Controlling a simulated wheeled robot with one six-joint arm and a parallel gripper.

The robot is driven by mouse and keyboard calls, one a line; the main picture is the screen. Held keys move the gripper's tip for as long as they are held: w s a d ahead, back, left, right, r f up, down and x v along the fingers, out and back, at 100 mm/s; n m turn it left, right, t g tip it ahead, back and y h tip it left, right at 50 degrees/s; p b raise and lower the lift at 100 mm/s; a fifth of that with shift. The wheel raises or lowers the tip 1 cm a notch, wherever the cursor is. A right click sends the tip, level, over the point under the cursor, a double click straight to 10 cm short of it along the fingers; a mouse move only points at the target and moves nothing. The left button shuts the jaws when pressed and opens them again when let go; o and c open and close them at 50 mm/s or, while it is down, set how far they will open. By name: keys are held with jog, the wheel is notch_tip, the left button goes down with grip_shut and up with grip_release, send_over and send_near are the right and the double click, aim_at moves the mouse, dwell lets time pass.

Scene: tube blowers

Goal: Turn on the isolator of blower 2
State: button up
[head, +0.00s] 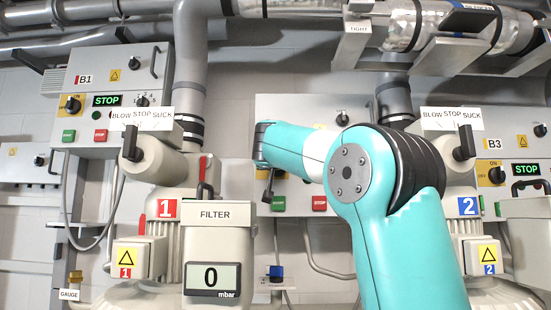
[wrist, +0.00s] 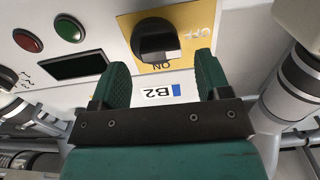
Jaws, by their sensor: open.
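In the wrist view the blower 2 isolator is a black knob (wrist: 157,42) on a yellow plate (wrist: 125,22) marked OFF and ON. The view is upside down, with ON below the knob and OFF to its right. A B2 label (wrist: 160,93) sits between my fingers. My gripper (wrist: 161,65) is open, its green fingers on either side of the knob's lower part; I cannot tell if they touch it. The nearby display (wrist: 80,66) is dark. In the head view my arm covers much of the B2 panel (head: 290,108), hiding the isolator.
Panel B1 (head: 85,79) and panel B3 (head: 510,148) have displays reading STOP. Blower 1 (head: 160,230) and blower 2 (head: 467,232) stand left and right of my arm. A filter box (head: 215,245) reads 0 mbar. Pipes run overhead.

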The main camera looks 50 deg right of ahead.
jog(key=shift+x, duration=1.05)
jog(key=c, duration=0.9)
